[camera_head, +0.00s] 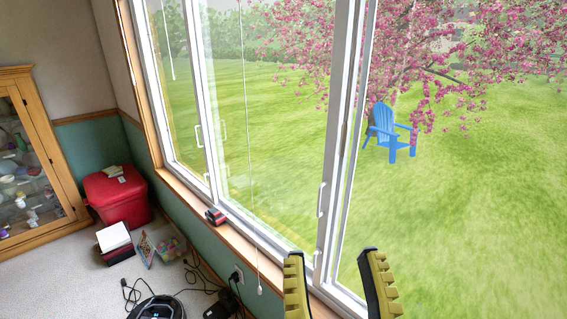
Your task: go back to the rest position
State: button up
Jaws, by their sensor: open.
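My gripper (338,285) shows at the bottom of the head view, right of the middle. Its two yellow and black fingers stand apart with nothing between them. It is in front of the window frame and sill, with the lawn behind the right finger. The rest of my arm is out of view. No piano shows in this frame.
A window (262,130) with a wooden sill (243,243) fills the middle. A small red and dark object (215,216) sits on the sill. A red bin (117,195), a glass cabinet (30,165), boxes, cables and a round black device (158,308) stand at left.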

notch_tip(320, 180, up, 33)
jog(key=p, duration=2.9)
jog(key=shift+p, duration=0.35)
